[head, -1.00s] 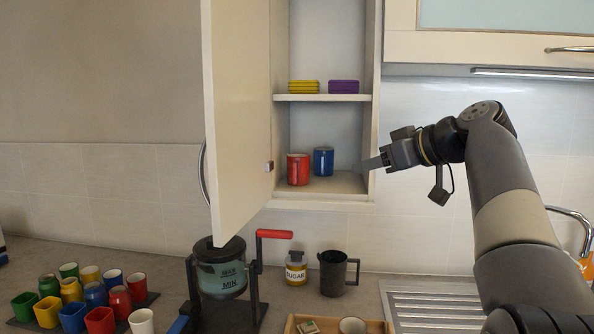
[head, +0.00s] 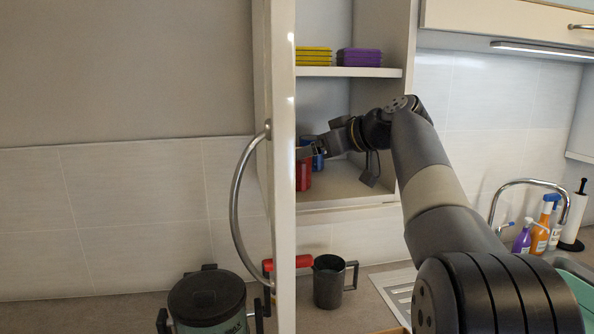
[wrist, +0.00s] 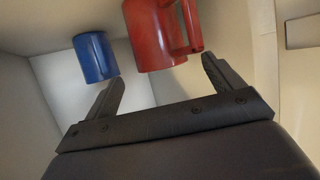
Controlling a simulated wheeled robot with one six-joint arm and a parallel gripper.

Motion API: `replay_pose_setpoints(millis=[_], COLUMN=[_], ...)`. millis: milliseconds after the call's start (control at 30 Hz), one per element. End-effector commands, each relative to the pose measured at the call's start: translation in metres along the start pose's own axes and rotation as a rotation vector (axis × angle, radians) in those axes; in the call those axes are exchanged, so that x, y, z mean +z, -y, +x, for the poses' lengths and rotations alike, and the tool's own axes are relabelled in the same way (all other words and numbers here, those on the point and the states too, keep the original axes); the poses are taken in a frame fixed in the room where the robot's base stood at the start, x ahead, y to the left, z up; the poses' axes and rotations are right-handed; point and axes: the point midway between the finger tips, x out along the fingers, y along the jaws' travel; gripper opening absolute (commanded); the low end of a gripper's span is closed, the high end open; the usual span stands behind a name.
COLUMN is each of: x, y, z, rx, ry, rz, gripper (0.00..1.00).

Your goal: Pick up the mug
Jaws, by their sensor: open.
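A red mug (head: 303,178) stands on the lower shelf of the open cabinet, partly hidden by the door edge and my gripper. A blue mug (head: 319,161) stands behind it to the right, also partly covered. My gripper (head: 306,152) reaches into the cabinet at the mugs' height. In the wrist view my gripper (wrist: 163,72) is open with nothing between its fingers. The red mug (wrist: 150,38) is ahead of the gap, its handle towards the right finger. The blue mug (wrist: 94,57) is beyond the left finger.
The open cabinet door (head: 276,110) stands close on the left, its handle (head: 238,195) facing out. An upper shelf (head: 350,72) holds yellow (head: 313,56) and purple (head: 359,57) stacks. A dark jug (head: 328,283) and a blender-like jar (head: 207,300) stand on the counter below.

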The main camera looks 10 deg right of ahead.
Motion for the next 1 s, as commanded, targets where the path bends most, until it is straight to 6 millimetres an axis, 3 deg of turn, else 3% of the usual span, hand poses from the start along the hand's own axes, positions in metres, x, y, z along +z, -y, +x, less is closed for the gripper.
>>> replay_pose_setpoints(millis=[200,467,1000], x=[-0.002,-0.001,-0.001], y=[0.002,0.001,0.001], z=[0.029,0.033,0.033], rx=[-0.002,0.0,0.0], ry=[0.002,0.001,0.001], rz=[0.001,0.0,0.0], gripper=[0.88,0.88,0.45])
